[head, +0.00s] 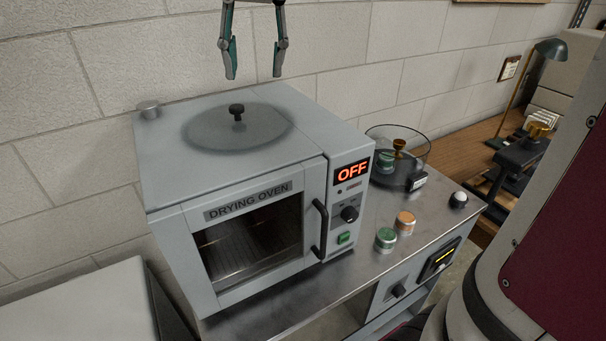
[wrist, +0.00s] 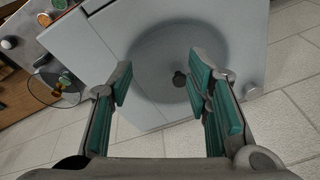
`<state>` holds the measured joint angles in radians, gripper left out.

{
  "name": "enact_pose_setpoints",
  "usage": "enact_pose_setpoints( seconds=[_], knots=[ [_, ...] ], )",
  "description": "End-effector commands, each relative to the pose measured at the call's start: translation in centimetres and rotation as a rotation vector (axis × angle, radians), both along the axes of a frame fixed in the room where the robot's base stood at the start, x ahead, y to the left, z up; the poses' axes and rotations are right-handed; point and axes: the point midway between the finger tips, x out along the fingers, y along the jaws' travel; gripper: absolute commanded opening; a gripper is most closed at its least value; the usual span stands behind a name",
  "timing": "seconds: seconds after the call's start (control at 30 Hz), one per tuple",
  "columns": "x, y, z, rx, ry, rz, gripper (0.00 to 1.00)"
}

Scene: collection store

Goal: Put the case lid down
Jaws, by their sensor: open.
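The case lid (head: 215,128), a round, see-through grey disc with a black knob (head: 237,111), lies flat on top of the drying oven (head: 170,185). The lid also shows in the wrist view (wrist: 145,58), its knob between my fingers in that picture. My gripper (head: 255,76) is open and empty, well above the oven and apart from the knob. A round clear case (head: 426,156) stands without a lid on the steel bench right of the oven. A green-topped jar and a brass-knobbed piece show at the case; the glass blurs the details.
A green-lidded jar (head: 386,239) and an orange-lidded jar (head: 405,222) stand on the bench (head: 335,290) in front of the case. A small metal cylinder (head: 149,109) sits at the oven's back left corner. The wall (head: 330,50) is close behind.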

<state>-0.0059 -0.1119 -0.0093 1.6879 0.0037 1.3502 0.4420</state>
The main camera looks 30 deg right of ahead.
Motion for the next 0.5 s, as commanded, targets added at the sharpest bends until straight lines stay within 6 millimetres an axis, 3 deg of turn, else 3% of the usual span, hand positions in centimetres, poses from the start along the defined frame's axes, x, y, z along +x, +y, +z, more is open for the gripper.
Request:
enact_pose_setpoints(
  seconds=[0.03,0.3,0.5],
  knots=[
    [-2.2,0.0,-0.5,-0.01,-0.03,0.04,0.45],
    [-11.5,0.0,-5.9,-0.084,-0.176,0.263,0.45],
    [-15.8,0.1,-10.2,-0.138,-0.249,0.378,0.45]
  ],
)
